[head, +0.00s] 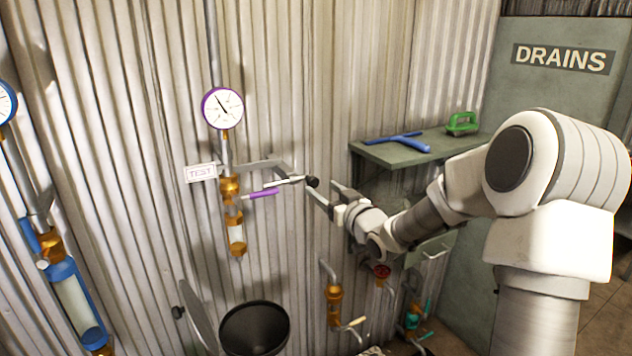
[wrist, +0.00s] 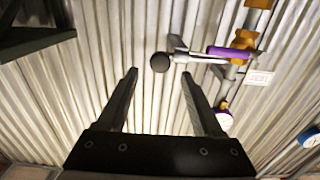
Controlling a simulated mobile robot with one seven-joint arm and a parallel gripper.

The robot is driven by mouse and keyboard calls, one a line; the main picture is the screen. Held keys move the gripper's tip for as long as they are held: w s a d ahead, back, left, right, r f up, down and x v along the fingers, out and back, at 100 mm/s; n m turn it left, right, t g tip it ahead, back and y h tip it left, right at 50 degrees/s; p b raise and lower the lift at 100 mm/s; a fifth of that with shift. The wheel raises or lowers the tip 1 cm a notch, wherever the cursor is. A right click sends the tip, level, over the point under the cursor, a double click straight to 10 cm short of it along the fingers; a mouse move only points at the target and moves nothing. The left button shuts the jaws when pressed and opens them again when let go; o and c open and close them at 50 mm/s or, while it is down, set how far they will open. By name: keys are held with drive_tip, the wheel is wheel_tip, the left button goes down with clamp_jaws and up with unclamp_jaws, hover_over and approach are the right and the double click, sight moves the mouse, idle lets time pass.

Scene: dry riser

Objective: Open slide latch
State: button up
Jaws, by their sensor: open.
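A slide latch is on the corrugated wall by the brass valve, a metal bar (head: 285,181) ending in a round black knob (head: 312,182). The knob also shows in the wrist view (wrist: 160,62), just beyond the fingertips and centred between them. A purple valve lever (head: 262,193) lies close beside the bar, and it shows right of the knob in the wrist view (wrist: 228,53). My gripper (head: 322,188) is open and empty, its fingers pointing at the knob. It also shows in the wrist view (wrist: 160,75). I cannot tell whether a finger touches the knob.
A green shelf (head: 415,150) with a blue squeegee (head: 402,141) and green brush (head: 462,124) is right of my gripper. A black bucket (head: 254,328) and more valves (head: 334,300) are below.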

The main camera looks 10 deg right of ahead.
sight(315, 182)
drive_tip(key=shift+p+x, duration=0.3)
drive_tip(key=shift+x, duration=2)
clamp_jaws()
